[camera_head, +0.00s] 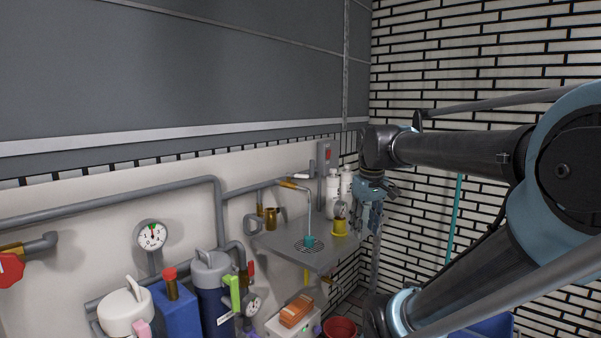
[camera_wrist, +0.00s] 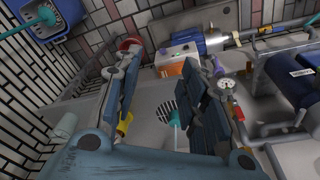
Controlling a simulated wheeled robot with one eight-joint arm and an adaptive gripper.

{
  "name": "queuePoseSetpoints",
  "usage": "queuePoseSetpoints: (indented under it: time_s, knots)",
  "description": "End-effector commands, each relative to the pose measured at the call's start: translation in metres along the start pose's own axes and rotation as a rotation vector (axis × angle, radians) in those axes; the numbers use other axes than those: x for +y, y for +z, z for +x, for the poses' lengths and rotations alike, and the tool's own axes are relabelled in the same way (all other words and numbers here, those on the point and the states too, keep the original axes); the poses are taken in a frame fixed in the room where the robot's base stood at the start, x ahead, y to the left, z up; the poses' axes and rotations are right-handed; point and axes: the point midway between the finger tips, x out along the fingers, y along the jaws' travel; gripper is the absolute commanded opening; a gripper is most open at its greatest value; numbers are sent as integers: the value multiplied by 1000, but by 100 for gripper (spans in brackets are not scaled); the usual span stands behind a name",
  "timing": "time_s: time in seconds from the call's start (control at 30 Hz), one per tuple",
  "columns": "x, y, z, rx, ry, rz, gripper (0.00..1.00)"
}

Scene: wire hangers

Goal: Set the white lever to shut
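I cannot pick out the white lever with certainty. In the head view a white top with a raised white handle (camera_head: 134,289) stands at the lower left; whether it is the lever is unclear. A pale grey handle (camera_head: 204,257) sits on a dark blue cylinder beside it. My gripper (camera_head: 368,222) hangs to the right of the grey shelf, pointing down, well to the right of both.
The grey shelf (camera_head: 285,252) carries white bottles (camera_head: 333,187), a yellow cup (camera_head: 340,227) and a drain grid. Pipes, a gauge (camera_head: 152,235), a red valve (camera_head: 9,270) and a blue container (camera_head: 178,314) line the wall at left. An orange block (camera_head: 296,311) lies below the shelf.

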Motion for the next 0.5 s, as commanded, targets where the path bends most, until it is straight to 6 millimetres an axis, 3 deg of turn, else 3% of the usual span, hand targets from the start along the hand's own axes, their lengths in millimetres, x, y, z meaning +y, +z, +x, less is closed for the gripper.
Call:
queuePoseSetpoints:
  time_s: [0.03,0.2,0.5]
  knots:
    - [0,-20,-20,-7,-5,-47,38]
    - [-5,-80,-76,-28,-19,-205,38]
    - [-27,-182,-161,-64,-47,-485,38]
